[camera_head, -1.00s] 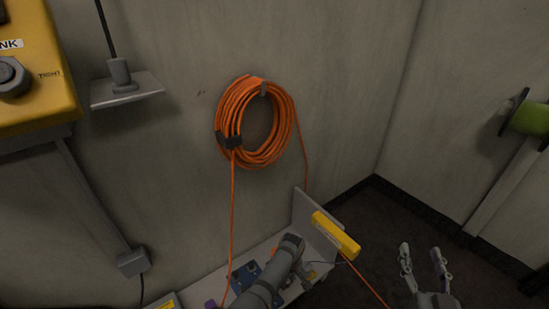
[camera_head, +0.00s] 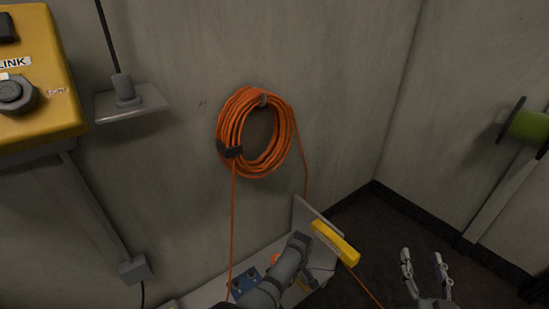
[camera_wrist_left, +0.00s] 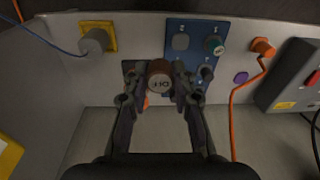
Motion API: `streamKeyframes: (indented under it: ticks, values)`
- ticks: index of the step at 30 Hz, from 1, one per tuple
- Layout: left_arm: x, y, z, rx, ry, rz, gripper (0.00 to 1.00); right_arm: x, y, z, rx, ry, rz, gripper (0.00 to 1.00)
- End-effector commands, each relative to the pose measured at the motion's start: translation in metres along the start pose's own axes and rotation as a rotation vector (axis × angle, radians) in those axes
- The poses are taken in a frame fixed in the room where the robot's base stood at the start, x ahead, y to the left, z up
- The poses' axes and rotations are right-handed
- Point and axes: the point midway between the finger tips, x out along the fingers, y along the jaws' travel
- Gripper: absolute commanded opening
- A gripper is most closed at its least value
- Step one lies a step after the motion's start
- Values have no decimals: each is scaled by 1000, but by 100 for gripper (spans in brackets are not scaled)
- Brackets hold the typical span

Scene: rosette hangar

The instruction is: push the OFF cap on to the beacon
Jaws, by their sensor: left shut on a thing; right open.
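In the left wrist view my left gripper (camera_wrist_left: 160,92) is shut on a round brown-red cap (camera_wrist_left: 160,83) with OFF lettering, which reads upside down. The cap faces the camera in front of a dark plate (camera_wrist_left: 130,67) on the panel. A bit of orange shows just below the cap; I cannot tell whether it is the beacon. The cap and fingers hide what lies behind, so contact cannot be told. In the head view my left arm hides its gripper. My right gripper (camera_head: 427,272) is open and empty at the lower right.
A blue panel (camera_wrist_left: 180,62) with knobs stands beside the cap. An orange plug (camera_wrist_left: 263,47) with a hanging cable, a purple disc (camera_wrist_left: 241,78) and a grey switch box (camera_wrist_left: 287,82) are to the right. A yellow bar (camera_head: 335,243) tops the shelf's end wall. An orange coil (camera_head: 228,125) hangs above.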

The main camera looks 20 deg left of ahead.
Motion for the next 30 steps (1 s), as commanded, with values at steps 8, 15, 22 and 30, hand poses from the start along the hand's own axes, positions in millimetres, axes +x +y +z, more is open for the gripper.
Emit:
streamKeyframes:
  ticks: [8,15,22,30]
  values:
    - [-30,41,74,61,-78,67,0,0,0,0,0,0,0,52]
    - [-28,46,64,61,-76,69,0,-1,0,9,0,0,0,52]
    - [-30,53,47,62,-77,68,0,-1,0,20,0,0,0,52]
    - [-31,61,27,62,-77,68,0,-2,0,37,0,0,0,52]
